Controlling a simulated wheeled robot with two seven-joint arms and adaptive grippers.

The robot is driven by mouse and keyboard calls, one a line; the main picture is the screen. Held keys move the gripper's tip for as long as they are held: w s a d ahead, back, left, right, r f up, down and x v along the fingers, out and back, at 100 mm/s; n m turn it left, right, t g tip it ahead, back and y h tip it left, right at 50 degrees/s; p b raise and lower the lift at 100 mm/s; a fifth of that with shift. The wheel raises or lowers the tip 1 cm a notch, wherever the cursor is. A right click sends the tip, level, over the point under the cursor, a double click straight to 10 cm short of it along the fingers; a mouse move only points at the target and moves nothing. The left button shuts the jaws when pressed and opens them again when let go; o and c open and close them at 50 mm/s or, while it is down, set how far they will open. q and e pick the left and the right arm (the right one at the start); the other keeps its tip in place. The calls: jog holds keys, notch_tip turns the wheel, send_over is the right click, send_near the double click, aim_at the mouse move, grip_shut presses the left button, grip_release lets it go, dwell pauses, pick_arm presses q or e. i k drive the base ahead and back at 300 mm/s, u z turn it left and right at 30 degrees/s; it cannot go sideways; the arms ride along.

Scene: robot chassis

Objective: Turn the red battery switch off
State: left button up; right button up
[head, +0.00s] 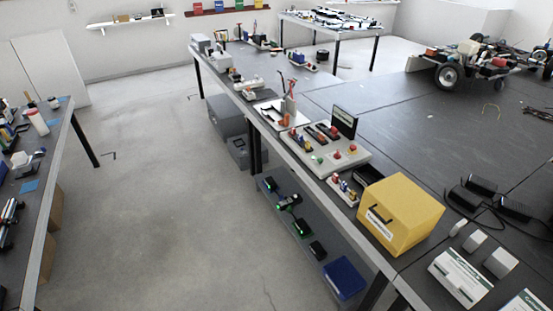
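Neither of my grippers is in view. A wheeled robot chassis (468,66) stands on the dark table at the upper right. Small red parts show on it, one at its left end (430,52) and one on its right side (499,62). On the long bench, a light grey panel (327,165) carries red knobs, a nearer one (337,155) and a farther one (352,148), and a green button. I cannot tell which red part is the battery switch, or its setting.
A yellow box (405,212) stands near the bench's front edge. Black power adapters (470,192) with cables lie to its right. A second bench (50,170) is at the left. The grey floor (165,190) between the benches is clear.

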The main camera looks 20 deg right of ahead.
aim_at(336, 156)
jog(key=u, duration=0.1)
jog(key=k, duration=0.4)
jog(key=u, duration=0.75)
jog(key=i, duration=1.3)
jog(key=z, duration=1.3)
jog(key=i, duration=0.75)
jog(key=z, duration=0.95)
